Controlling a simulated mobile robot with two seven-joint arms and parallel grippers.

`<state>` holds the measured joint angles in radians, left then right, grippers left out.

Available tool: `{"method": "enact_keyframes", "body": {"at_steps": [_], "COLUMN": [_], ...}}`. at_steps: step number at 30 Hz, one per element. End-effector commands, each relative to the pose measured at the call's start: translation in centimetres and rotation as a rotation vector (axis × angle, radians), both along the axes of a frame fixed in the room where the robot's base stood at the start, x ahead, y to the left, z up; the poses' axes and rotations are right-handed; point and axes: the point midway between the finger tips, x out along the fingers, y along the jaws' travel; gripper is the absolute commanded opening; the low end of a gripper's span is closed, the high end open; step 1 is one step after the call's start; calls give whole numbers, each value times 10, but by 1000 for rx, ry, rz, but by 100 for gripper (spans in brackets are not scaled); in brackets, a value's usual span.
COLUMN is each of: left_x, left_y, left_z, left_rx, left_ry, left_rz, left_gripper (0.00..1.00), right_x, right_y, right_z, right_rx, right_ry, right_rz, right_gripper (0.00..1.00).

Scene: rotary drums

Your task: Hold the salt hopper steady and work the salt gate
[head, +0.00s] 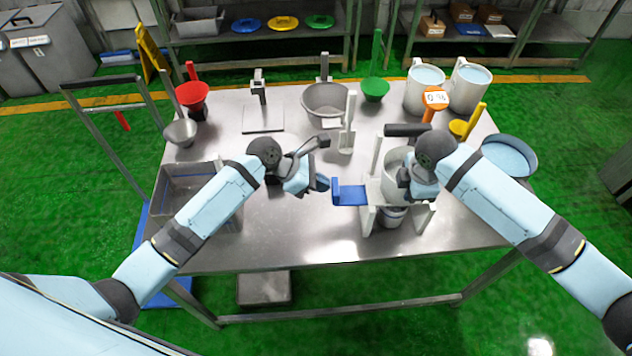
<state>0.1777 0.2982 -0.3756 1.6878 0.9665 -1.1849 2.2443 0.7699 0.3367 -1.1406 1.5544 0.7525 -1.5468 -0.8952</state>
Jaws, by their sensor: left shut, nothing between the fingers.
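The salt hopper (392,162) is a pale round vessel on a white stand (368,221), right of the table's middle. A blue gate piece (349,194) with an upright end sticks out of its left side. A small grey container (391,216) is under the hopper. My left gripper (321,182) is shut and empty, just left of the blue piece, with a small gap apparent between them. My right gripper (405,180) is at the hopper's right side. My own wrist covers its fingers, so its grip is hidden, as is part of the hopper.
A grey bin (187,172) stands at the left of the steel table (290,236). A large grey bowl (325,103), a white upright scoop (347,136) and a scale (262,119) lie behind. White buckets (424,92) and a blue-filled pan (509,155) are at the right. The front middle is clear.

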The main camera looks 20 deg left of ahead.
Motion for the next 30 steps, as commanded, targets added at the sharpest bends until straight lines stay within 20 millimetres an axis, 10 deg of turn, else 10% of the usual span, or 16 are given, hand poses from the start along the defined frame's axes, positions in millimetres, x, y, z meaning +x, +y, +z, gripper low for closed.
{"method": "enact_keyframes", "body": {"at_steps": [15,30], "left_x": [16,9], "left_y": [-44,-27], "left_z": [0,-1], "left_rx": [-1,1], "left_ry": [0,0], "left_rz": [-2,0], "left_gripper": [0,0], "right_x": [-1,-2], "right_y": [-3,-1], "right_z": [-5,-5], "right_rx": [-7,-4], "right_ry": [6,6], "right_rz": [-2,0], "right_gripper": [0,0]}}
